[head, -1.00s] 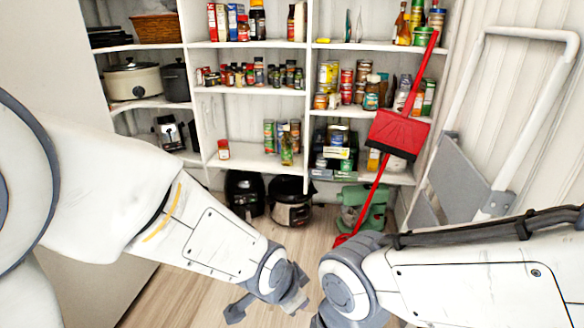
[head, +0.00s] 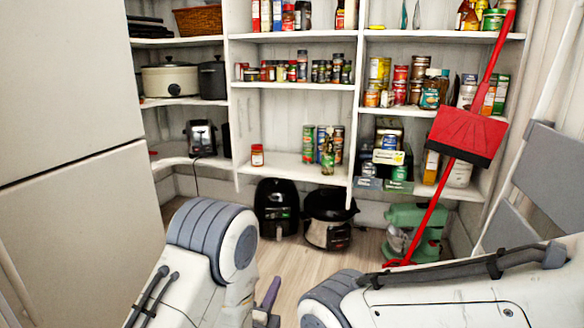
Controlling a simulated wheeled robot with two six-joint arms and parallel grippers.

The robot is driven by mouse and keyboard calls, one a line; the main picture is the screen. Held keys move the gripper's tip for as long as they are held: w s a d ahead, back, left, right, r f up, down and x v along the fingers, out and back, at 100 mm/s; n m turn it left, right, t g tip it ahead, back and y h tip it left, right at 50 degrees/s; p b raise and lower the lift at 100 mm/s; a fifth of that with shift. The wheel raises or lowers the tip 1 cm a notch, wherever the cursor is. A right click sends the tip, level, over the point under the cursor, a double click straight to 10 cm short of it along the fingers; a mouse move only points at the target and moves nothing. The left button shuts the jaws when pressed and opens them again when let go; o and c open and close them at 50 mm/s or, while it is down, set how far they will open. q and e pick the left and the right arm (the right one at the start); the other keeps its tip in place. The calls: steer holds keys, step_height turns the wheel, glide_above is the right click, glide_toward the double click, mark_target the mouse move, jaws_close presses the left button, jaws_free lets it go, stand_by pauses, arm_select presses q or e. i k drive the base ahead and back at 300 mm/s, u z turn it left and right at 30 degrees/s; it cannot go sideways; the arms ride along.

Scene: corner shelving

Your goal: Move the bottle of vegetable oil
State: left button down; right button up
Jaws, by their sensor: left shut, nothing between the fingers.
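I cannot tell for sure which item is the vegetable oil. An amber bottle (head: 467,16) stands on the top right shelf, partly cut by the frame's top edge. A small greenish bottle (head: 328,158) stands in front of several cans on the lower middle shelf. My left gripper (head: 268,301) shows partly at the bottom centre, beside my left arm's link, low over the floor. It is shut and empty, well apart from the shelves. My right arm enters at the bottom right; its gripper is out of view.
A red broom (head: 462,137) leans in front of the right shelves. An air fryer (head: 277,208), a cooker (head: 329,218) and a green mixer (head: 413,230) stand on the floor below. A folded step ladder (head: 548,165) is at the right. A pale cabinet (head: 75,120) fills the left.

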mark_target(328, 155)
steer(key=u, duration=0.2)
steer(key=i, duration=1.75)
steer(key=z, duration=0.95)
steer(key=i, duration=0.75)
